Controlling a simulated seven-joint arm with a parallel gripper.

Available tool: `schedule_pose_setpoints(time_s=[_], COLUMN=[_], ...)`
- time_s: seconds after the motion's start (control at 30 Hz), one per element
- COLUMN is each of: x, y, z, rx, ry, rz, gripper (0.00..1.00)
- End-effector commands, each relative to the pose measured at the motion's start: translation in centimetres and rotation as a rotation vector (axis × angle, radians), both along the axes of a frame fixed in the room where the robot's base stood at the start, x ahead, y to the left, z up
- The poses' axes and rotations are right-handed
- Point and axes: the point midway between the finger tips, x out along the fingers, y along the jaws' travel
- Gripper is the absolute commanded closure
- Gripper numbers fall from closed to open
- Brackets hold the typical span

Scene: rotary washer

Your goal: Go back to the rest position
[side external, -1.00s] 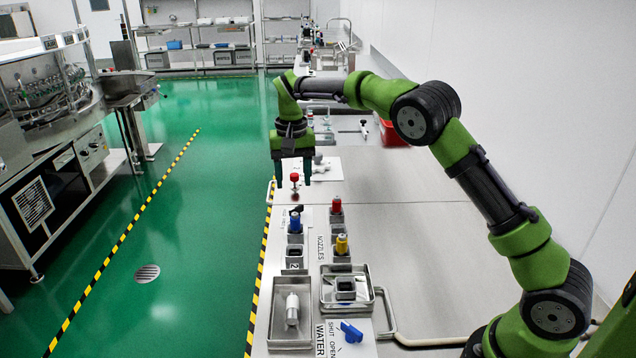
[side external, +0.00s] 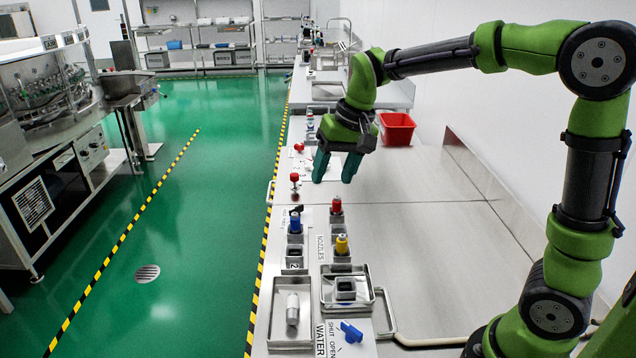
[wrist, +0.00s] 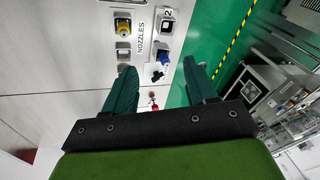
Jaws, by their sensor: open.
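My gripper (side external: 336,166) is open and empty, held above the steel table near its far left part. In the side view its two dark green fingers point down and stand apart. In the wrist view the fingers (wrist: 160,85) are spread with nothing between their tips. A red knob (side external: 294,178) stands below and to the left of my gripper. A blue nozzle (side external: 295,222), a red nozzle (side external: 336,207) and a yellow nozzle (side external: 341,244) sit in square holders nearer the camera.
The blue water valve handle (side external: 351,332) is at the near edge. A tray (side external: 271,318) holds a pale metal cylinder (side external: 292,309). A red bin (side external: 397,128) stands behind the gripper. The table's right half (side external: 440,260) is bare.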

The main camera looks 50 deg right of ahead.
Motion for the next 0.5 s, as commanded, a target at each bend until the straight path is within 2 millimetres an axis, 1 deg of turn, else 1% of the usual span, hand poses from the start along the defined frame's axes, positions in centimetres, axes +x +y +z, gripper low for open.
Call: schedule_pose_setpoints(time_s=[0.03, 0.13, 0.3, 0.4, 0.5], x=[-2.1, -5.8, -11.8, -14.5, -16.3], y=[0.4, 1.3, 2.4, 2.8, 3.1], z=[0.6, 1.0, 0.7, 0.3, 0.1], rx=[0.01, 0.02, 0.024, 0.022, 0.019], ry=[-0.037, -0.106, -0.22, -0.278, -0.318], rz=[0.01, 0.033, 0.059, 0.069, 0.074], gripper=[0.44, 0.44, 0.44, 0.44, 0.44])
